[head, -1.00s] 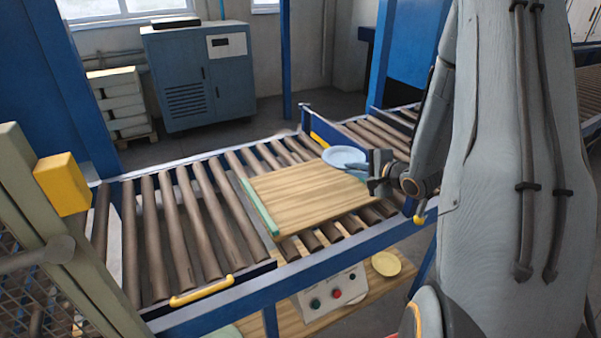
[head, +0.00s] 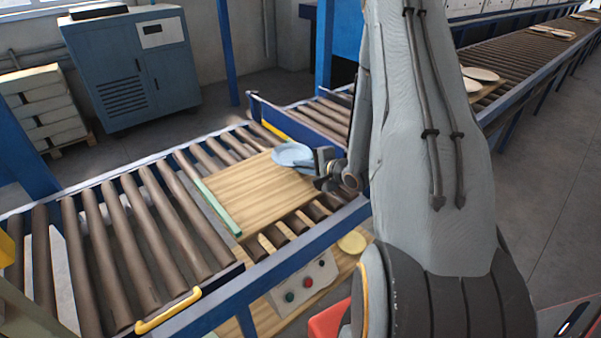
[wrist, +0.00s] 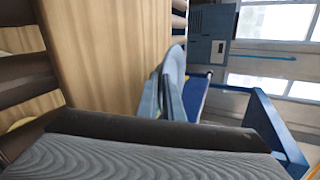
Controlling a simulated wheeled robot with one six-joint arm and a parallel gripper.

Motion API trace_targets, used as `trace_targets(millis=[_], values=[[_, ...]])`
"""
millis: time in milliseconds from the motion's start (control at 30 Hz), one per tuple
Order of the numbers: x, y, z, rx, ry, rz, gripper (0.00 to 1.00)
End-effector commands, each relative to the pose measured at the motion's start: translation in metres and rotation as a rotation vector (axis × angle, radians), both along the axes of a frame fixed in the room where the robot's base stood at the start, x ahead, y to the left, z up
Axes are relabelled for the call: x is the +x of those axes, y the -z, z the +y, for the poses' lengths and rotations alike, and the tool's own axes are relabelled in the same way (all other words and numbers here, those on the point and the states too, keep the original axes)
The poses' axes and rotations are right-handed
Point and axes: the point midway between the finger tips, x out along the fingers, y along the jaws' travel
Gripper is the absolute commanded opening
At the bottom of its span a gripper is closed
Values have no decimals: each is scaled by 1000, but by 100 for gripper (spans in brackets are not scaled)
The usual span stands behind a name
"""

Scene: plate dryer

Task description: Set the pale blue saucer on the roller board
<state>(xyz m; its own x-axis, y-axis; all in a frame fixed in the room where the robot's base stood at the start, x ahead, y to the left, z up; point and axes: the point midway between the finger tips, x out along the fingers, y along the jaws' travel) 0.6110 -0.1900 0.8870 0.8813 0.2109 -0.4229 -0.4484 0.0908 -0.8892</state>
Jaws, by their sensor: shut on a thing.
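The pale blue saucer (head: 292,154) is over the far right corner of the wooden board (head: 245,195), which lies on the rollers with a green strip along its left edge. My gripper (head: 318,162) is shut on the saucer's right rim. In the wrist view the saucer (wrist: 176,66) shows nearly edge-on between my gripper's fingers (wrist: 165,95), close beside the face of the board (wrist: 110,60). I cannot tell whether the saucer touches the board. The rest of the board's top is bare.
Brown rollers (head: 140,235) run in a blue frame with a yellow handle (head: 168,310) at the front. Below are a control box (head: 303,283) and a yellow saucer (head: 352,242). Another conveyor with plates (head: 481,74) stands at right.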

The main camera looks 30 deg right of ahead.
Motion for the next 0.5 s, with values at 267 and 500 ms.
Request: trace_targets(millis=[267,500], values=[[0,28,1,1,-1,1,0],[0,29,1,0,-1,0,0]])
